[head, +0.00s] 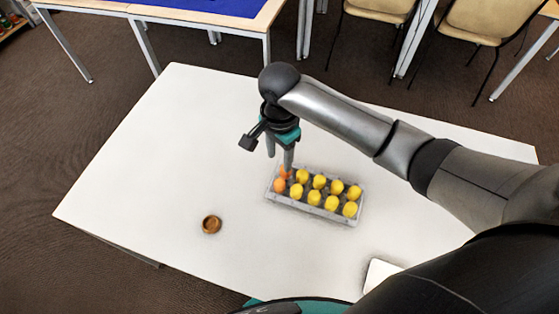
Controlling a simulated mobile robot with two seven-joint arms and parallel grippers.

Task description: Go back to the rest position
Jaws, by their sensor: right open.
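My right arm reaches in from the right in the head view, with its right gripper (279,162) pointing down over the left end of a grey tray (307,213). The gripper is open. One fingertip overlaps the far left corner of the tray, close to an orange ball-like item (280,186). A second orange item there is partly hidden by the finger. I cannot tell whether the finger touches it. Several yellow ball-like items (314,197) sit in the tray's other pockets. My left gripper is not in view.
The tray stands on a white table (150,160). A white flat object (380,272) lies near the front edge. The table's left part is clear. Chairs (480,20) and a blue-topped table (215,6) stand behind.

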